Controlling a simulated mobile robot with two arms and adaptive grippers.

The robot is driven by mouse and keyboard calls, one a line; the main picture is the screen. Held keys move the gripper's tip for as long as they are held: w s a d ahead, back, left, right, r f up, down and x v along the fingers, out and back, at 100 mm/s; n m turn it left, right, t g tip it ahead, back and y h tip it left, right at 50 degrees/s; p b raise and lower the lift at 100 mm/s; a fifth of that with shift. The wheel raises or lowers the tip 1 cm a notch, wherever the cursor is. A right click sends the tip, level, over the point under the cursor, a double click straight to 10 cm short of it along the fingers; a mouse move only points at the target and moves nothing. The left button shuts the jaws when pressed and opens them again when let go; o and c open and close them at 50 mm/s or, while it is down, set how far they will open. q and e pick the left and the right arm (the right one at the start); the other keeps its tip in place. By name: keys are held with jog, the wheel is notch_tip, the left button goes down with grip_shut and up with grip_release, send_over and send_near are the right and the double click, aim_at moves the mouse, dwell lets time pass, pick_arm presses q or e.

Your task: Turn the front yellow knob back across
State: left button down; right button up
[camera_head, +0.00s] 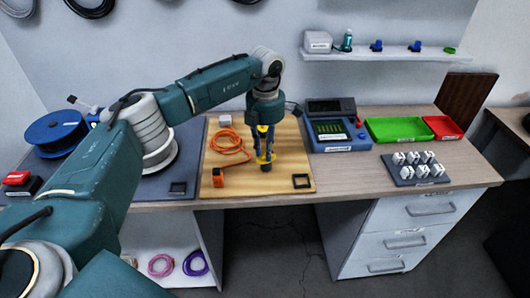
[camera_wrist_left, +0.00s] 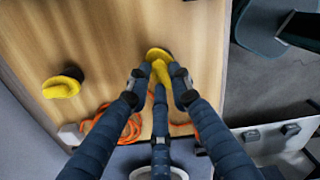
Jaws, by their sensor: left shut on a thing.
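The front yellow knob (camera_head: 266,160) is on the wooden board (camera_head: 290,168), near its front edge. It has a round base and a raised bar, and in the wrist view the knob (camera_wrist_left: 158,54) is partly covered by fingers. My left gripper (camera_head: 266,164) points down at it. In the wrist view my left gripper (camera_wrist_left: 158,76) has its fingers shut around the bar. A second yellow knob (camera_wrist_left: 62,86) stands apart in the wrist view. It shows only partly behind the gripper in the head view (camera_head: 262,129). My right gripper is in neither view.
An orange cable (camera_head: 228,153) and an orange box (camera_head: 218,178) lie left of the gripper. A black square frame (camera_head: 302,182) lies to its right. A blue device (camera_head: 338,135), green tray (camera_head: 398,130), red tray (camera_head: 443,127) and a grey block holder (camera_head: 416,174) stand further right.

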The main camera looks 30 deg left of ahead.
pick_arm(q)
jog(key=shift+w+r+m+b, duration=0.1)
jog(key=shift+m+b, duration=0.45)
jog(key=shift+m, duration=1.55)
jog(key=shift+d, duration=0.1)
jog(key=c, duration=1.5)
grip_release()
jog(key=shift+c, duration=0.2)
notch_tip(320, 180, up, 12)
